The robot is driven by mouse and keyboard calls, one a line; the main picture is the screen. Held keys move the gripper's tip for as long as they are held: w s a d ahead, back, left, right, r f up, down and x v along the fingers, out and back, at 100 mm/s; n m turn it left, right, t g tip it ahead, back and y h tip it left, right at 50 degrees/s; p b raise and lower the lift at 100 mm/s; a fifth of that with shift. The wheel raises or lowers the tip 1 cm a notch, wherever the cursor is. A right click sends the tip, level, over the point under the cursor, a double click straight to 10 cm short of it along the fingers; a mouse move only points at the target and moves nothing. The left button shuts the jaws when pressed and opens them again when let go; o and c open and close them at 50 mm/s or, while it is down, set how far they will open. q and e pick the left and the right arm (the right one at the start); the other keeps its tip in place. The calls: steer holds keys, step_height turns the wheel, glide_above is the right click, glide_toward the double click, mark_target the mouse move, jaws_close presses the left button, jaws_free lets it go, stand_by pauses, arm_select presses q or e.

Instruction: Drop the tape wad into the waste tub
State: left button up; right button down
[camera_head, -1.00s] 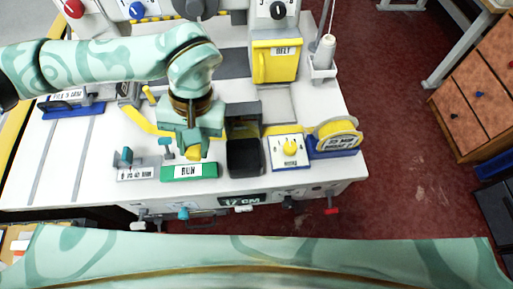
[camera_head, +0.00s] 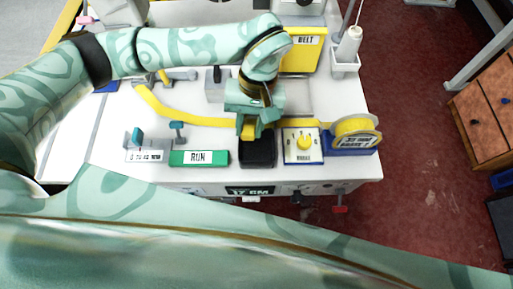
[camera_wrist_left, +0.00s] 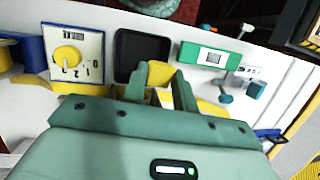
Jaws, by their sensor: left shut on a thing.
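The tape wad is a small yellow lump (camera_head: 248,132), and it also shows between the fingertips in the left wrist view (camera_wrist_left: 160,72). My left gripper (camera_head: 252,128) is shut on it. The waste tub is a black open box (camera_head: 258,154) at the table's front edge, and it also shows in the left wrist view (camera_wrist_left: 128,68). The gripper and wad are at the tub's back edge in the head view, seemingly above it. The fingers partly cover the tub. My right gripper is not in view.
A green RUN block (camera_head: 199,158) stands left of the tub. A dial box (camera_head: 303,146) with a yellow knob stands close on its right. A yellow tape roll (camera_head: 355,128) in a blue holder is further right. Yellow tape (camera_head: 180,117) runs across the table behind.

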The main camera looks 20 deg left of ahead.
arm_select(q)
steer(key=o, duration=1)
steer(key=p+v, duration=0.2)
steer(key=v, duration=1.4)
steer(key=shift+w+d+r, duration=0.1)
steer(key=shift+w, duration=0.05)
